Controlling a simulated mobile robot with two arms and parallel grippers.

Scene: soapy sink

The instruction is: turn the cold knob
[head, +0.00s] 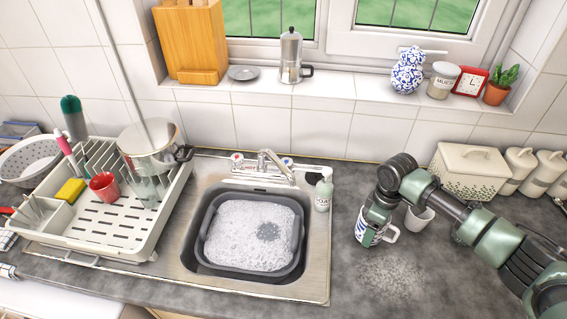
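The faucet (268,158) stands at the back of the sink, its spout curving forward. A knob with a red mark (237,158) is on its left. A knob with a blue mark (287,162), apparently the cold one, is on its right, partly behind the faucet body. My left gripper is out of view.
A soap bottle (323,192) stands at the sink's right rim, near the blue-marked knob. A grey basin (204,255) of suds fills the sink. A crowded dish rack (140,245) is on the left. A white cup (418,222) stands behind the mug.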

